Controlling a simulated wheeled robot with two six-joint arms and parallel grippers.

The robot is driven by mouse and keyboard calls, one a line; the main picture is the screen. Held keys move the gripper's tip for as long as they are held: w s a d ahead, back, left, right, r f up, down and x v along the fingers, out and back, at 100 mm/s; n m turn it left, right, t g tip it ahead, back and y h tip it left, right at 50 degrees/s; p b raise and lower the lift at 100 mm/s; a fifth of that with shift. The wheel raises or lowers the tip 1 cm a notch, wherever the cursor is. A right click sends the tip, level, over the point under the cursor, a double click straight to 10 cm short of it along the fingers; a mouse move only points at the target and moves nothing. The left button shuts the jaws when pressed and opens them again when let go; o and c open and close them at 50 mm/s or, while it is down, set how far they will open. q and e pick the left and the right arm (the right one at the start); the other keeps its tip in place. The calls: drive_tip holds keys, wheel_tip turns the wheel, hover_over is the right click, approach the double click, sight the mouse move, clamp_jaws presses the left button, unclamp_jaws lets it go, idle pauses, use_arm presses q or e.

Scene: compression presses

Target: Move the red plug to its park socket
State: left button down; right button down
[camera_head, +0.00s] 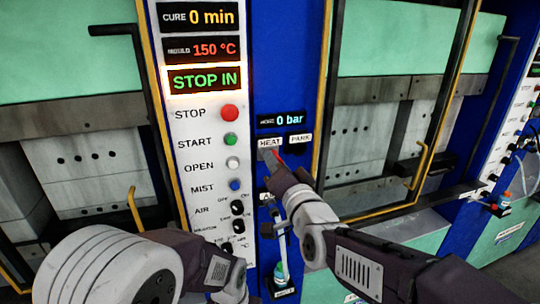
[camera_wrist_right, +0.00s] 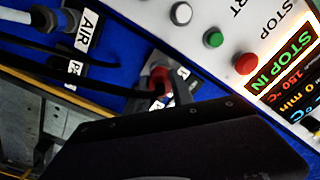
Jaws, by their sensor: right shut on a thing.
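The red plug (camera_head: 281,151) is at the blue panel just below the HEAT label (camera_head: 269,142), mostly hidden by my right gripper (camera_head: 273,157). In the right wrist view the red plug (camera_wrist_right: 159,76) shows beside the dark gripper, with a black cable running to it. My right gripper is shut on the red plug. I cannot tell whether the plug is seated in the HEAT socket. The PARK label (camera_head: 300,137) is to the right of the HEAT label; the socket under it is hard to make out.
The white control panel (camera_head: 190,150) stands left of the blue panel, with buttons and a STOP IN display (camera_head: 205,80). An AIR label (camera_wrist_right: 86,30) and a white connector (camera_wrist_right: 68,18) are close by. Yellow-edged press guards stand on both sides.

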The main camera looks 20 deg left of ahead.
drive_tip(key=shift+s+d+r, duration=0.1)
drive_tip(key=shift+s+d, duration=0.2)
drive_tip(key=shift+s, duration=0.15)
drive_tip(key=shift+s+d, duration=0.15)
drive_tip(key=shift+s, duration=0.05)
drive_tip(key=shift+s+b, duration=0.1)
drive_tip(key=shift+b, duration=0.25)
drive_tip(key=shift+s+d, duration=0.2)
drive_tip(key=shift+w, duration=0.1)
drive_tip(key=b+v, duration=0.1)
drive_tip(key=v, duration=0.3)
